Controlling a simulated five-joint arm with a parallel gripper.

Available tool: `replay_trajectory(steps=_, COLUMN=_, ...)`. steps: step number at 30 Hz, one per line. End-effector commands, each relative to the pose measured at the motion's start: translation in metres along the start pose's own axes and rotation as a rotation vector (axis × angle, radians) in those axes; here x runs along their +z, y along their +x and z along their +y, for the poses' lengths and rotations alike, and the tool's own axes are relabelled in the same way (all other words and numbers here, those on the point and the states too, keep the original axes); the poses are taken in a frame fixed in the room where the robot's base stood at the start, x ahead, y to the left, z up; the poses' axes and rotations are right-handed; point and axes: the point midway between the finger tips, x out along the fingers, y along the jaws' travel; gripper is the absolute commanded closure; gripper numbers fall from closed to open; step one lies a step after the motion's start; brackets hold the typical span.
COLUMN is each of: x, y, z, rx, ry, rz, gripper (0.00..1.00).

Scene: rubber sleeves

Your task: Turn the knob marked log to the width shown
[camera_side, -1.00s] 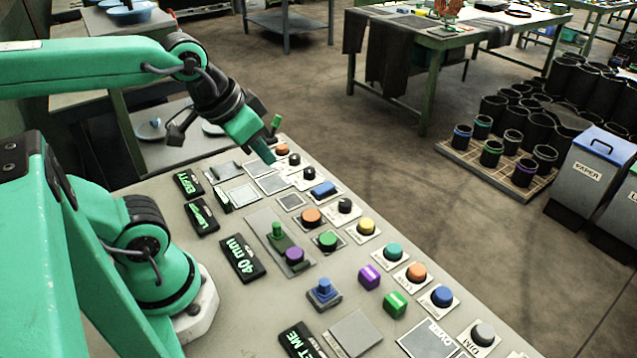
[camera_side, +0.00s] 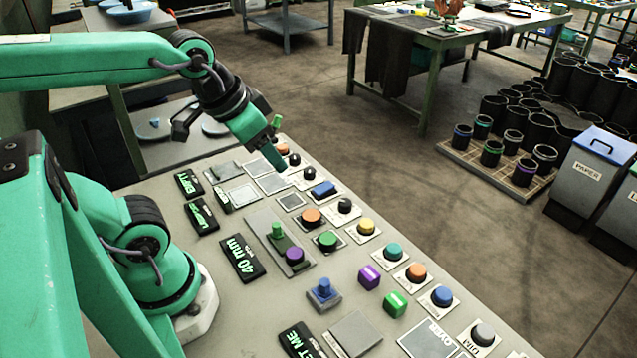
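My gripper (camera_side: 272,152) hangs over the far end of the grey panel, near the black knobs. Its teal fingers point down and right; I cannot make out a gap between them. A black display (camera_side: 241,258) reads 40 mm in green.
The panel (camera_side: 210,275) carries several coloured buttons, including an orange one (camera_side: 312,216) and a blue one (camera_side: 323,188).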

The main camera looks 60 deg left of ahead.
Motion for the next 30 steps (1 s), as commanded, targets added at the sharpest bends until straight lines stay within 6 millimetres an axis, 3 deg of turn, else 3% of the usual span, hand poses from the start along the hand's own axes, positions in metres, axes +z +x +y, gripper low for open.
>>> replay_trajectory(steps=14, x=-0.048, y=0.038, z=-0.009, rx=0.020, ry=0.332, rz=-0.133, gripper=0.47)
replay_trajectory(steps=30, x=-0.095, y=0.121, z=-0.024, rx=0.120, ry=0.763, rz=-0.286, gripper=0.47)
